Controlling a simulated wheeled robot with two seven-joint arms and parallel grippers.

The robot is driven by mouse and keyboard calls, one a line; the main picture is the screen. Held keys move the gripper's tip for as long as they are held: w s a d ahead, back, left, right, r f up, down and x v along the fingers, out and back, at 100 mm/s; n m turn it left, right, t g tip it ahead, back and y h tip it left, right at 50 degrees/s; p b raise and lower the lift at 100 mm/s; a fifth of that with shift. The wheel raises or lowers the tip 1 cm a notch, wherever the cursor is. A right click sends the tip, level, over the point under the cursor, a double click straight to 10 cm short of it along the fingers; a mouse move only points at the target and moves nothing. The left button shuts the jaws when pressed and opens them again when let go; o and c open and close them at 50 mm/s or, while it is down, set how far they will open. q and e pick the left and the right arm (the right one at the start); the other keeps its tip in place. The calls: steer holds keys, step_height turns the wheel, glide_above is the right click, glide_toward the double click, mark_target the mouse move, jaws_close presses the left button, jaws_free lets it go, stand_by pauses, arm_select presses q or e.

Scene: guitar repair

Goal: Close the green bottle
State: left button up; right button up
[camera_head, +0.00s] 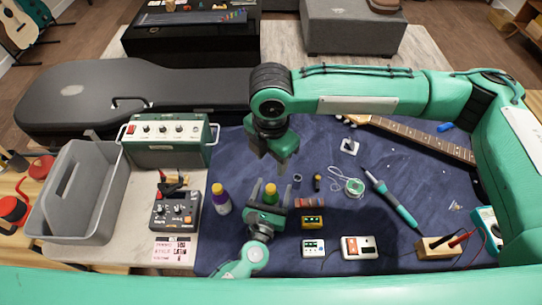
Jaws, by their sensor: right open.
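A green bottle (270,190) with a yellowish-green top stands on the blue mat. My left gripper (270,188) is low at the bottle, with one finger on each side of it. I cannot tell whether the fingers touch it, and the gripper hides its lower part. My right gripper (275,162) is open and empty, pointing down above the mat, behind the bottle in the picture. A small dark round piece (297,178) lies right of the bottle; I cannot tell if it is a cap.
A purple bottle with a yellow top (221,198) stands just left of my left gripper. Small pedals (313,247), a soldering iron (392,200) and a solder spool (354,187) lie to the right. A grey bin (70,235) and an amplifier (165,155) are left.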

arm_select(q)
steer(key=shift+s, duration=0.15)
steer(key=shift+s+a+f, duration=0.1)
steer(key=shift+s, duration=0.15)
steer(key=b+v, duration=0.4)
steer(key=v, duration=0.8)
arm_select(e)
step_height(320, 180, down, 4)
steer(key=shift+r, duration=0.1)
arm_select(q)
steer(key=shift+s+a, duration=0.15)
steer(key=shift+s, duration=0.35)
arm_select(e)
steer(key=shift+s, duration=0.1)
